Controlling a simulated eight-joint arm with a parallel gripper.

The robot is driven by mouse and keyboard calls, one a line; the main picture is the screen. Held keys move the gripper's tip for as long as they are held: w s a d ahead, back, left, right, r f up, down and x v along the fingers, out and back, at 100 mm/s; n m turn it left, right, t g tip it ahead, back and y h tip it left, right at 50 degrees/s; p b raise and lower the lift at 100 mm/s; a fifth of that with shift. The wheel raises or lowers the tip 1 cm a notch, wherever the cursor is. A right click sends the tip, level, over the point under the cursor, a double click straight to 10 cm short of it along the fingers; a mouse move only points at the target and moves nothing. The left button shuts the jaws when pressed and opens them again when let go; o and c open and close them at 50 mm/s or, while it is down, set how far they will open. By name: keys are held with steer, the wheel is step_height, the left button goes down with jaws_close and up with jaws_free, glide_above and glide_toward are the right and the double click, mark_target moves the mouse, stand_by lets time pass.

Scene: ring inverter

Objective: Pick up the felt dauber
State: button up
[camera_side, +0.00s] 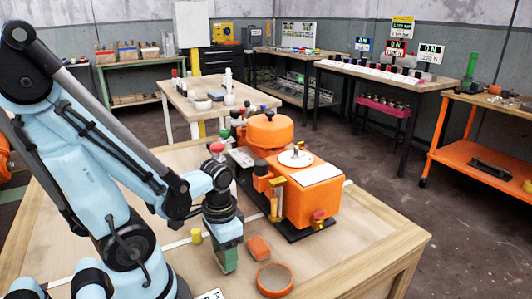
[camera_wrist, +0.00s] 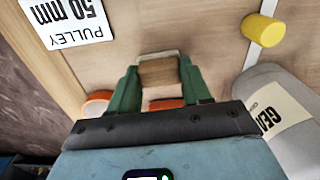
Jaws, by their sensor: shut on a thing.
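My gripper (camera_wrist: 158,82) has green fingers and is shut on a small tan and brown block, which I take to be the felt dauber (camera_wrist: 158,71). The block sits between the fingertips in the wrist view. In the side view my gripper (camera_side: 225,262) points down, low over the front of the wooden table. The fingers hide the block there. I cannot tell whether the block touches the tabletop.
An orange block (camera_side: 258,248) and an orange-rimmed round dish (camera_side: 274,279) lie just right of my gripper. A yellow cylinder (camera_side: 196,236) stands behind it. The orange machine (camera_side: 306,195) is behind right. The table's right front (camera_side: 365,255) is clear.

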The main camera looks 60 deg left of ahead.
steer(key=shift+r, duration=1.4)
steer(key=s+d+r, duration=0.3)
steer(key=d+r, duration=0.4)
steer(key=d, duration=0.4)
steer(key=shift+d+r, duration=0.15)
steer(key=shift+r, duration=0.25)
steer(key=o, duration=0.4)
steer(key=shift+c, duration=1)
